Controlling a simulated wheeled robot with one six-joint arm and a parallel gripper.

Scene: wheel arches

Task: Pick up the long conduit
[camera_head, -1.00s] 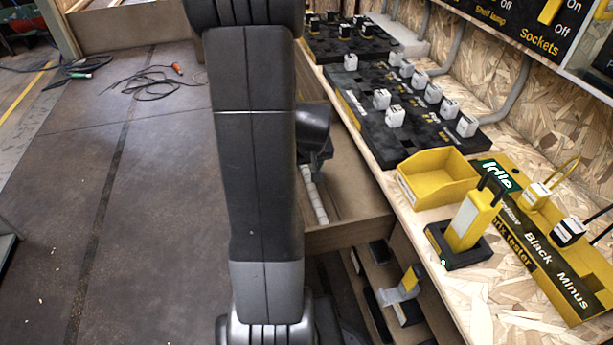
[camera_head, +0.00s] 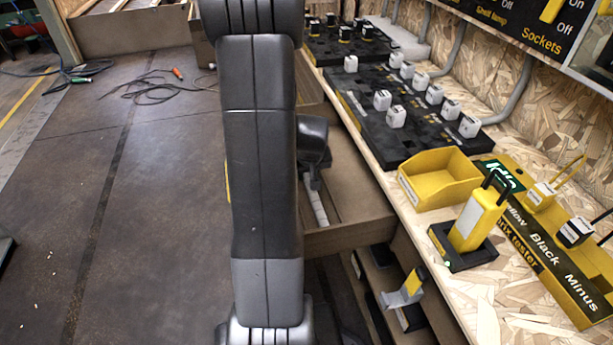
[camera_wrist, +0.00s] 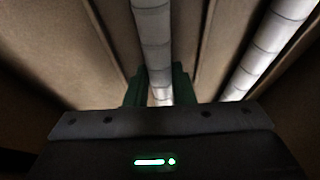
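Two pale, ribbed conduits lie in the brown drawer in the wrist view: one in the middle (camera_wrist: 153,40), one at the right (camera_wrist: 265,45). Both run past the frame edge, so I cannot tell which is longer. My gripper (camera_wrist: 160,92) has its green fingers low on either side of the middle conduit, very close to it. Whether they press on it is not clear. In the head view a short pale piece of conduit (camera_head: 317,205) shows in the drawer below my dark wrist. My arm hides the rest.
The open drawer (camera_head: 345,238) has raised walls and dividers close around my gripper. The workbench at the right holds a yellow bin (camera_head: 437,190), a yellow tester (camera_head: 474,215) and black socket boards (camera_head: 395,115).

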